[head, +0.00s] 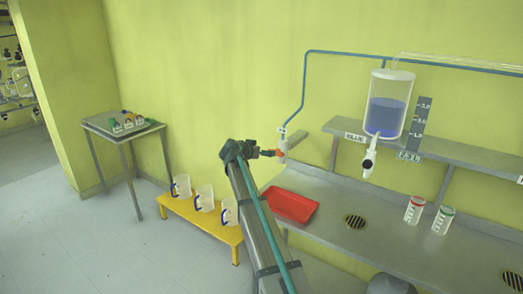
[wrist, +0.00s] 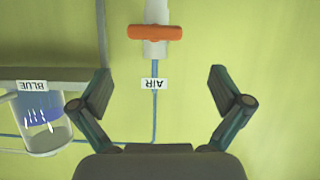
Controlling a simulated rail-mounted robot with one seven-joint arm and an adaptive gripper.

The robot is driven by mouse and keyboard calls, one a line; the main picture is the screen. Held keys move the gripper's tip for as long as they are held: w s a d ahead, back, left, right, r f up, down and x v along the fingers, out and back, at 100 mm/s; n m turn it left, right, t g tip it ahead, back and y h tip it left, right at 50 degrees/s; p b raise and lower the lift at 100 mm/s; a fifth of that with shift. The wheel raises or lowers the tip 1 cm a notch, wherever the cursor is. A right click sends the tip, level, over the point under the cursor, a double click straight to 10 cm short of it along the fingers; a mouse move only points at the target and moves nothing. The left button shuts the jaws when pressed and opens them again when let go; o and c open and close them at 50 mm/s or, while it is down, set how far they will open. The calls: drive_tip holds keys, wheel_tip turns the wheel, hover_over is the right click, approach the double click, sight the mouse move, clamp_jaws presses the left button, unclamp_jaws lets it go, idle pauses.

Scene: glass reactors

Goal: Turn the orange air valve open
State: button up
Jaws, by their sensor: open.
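The orange air valve handle (wrist: 155,32) lies crosswise on a pale valve body (wrist: 156,12) at the top of the wrist view, above an upside-down AIR label (wrist: 154,83). In the head view the orange handle (head: 279,153) sits on the wall-side valve body (head: 282,146) below a blue-grey pipe. My gripper (wrist: 160,82) is open and empty, its two fingers spread wide on either side of the label. The handle shows beyond the fingertips, roughly centred between them. In the head view my gripper (head: 262,153) is close to the left of the handle; contact cannot be told.
A vessel of blue liquid (head: 388,105) hangs by the shelf (head: 440,150) to the right. A red tray (head: 290,205) lies on the bench (head: 340,240) below. Several jugs (head: 204,198) stand on a low yellow bench.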

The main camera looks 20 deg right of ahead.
drive_tip(key=shift+m, duration=0.4)
drive_tip(key=shift+s+d+p+x, duration=0.15)
drive_tip(key=shift+p+x, duration=0.85)
drive_tip(key=shift+x, duration=1.7)
drive_tip(key=shift+s+d+p+x, duration=0.15)
drive_tip(key=shift+p+x, duration=0.8)
drive_tip(key=shift+x, duration=1.8)
drive_tip(key=shift+r, duration=0.2)
drive_tip(key=c, duration=0.9)
